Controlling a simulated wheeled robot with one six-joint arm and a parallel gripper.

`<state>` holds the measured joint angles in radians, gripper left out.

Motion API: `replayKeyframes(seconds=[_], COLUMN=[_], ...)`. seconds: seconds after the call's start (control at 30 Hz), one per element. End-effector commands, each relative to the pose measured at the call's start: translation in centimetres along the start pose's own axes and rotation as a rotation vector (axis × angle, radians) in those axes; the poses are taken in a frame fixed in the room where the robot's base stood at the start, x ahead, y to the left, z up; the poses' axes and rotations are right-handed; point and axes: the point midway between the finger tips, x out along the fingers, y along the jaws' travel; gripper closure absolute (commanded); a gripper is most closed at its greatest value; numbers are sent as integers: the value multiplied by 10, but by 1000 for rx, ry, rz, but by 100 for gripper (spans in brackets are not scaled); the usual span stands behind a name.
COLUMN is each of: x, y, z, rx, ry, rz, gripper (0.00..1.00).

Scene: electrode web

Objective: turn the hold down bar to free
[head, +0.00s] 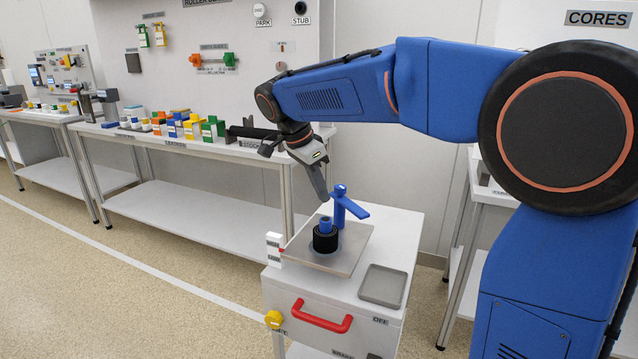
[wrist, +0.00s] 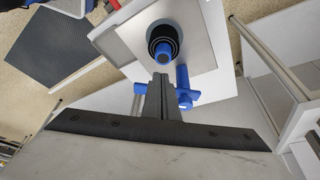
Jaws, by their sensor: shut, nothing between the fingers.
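The blue hold down bar (head: 349,206) stands on a blue post on the grey plate of the white cabinet, its arm pointing to the right in the head view. It also shows in the wrist view (wrist: 185,94), partly hidden behind my fingers. Beside it on the plate stands a black roll with a blue core (head: 325,236), also seen in the wrist view (wrist: 163,43). The bar's arm lies away from the roll. My gripper (head: 323,196) is shut and empty, pointing down just above and left of the bar; its closed fingers (wrist: 160,82) show in the wrist view.
The cabinet has a grey tray (head: 383,285) at its right, a red handle (head: 321,317) and a yellow knob (head: 273,319) on its front. A long bench (head: 190,146) with coloured parts stands behind. Open floor lies to the left.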

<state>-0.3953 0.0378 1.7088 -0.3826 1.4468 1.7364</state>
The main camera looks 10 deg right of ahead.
Motion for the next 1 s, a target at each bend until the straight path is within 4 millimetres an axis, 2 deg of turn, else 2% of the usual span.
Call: replayKeyframes(seconds=[0.3, 0.4, 0.6, 1.0], x=[57, 61, 67, 69], y=[1, 0, 0, 0], z=[0, -15, -32, -37], rx=[-1, 2, 0, -1], ry=[-1, -1, -1, -1], rz=[2, 1, 0, 0], gripper=[100, 100, 100, 100])
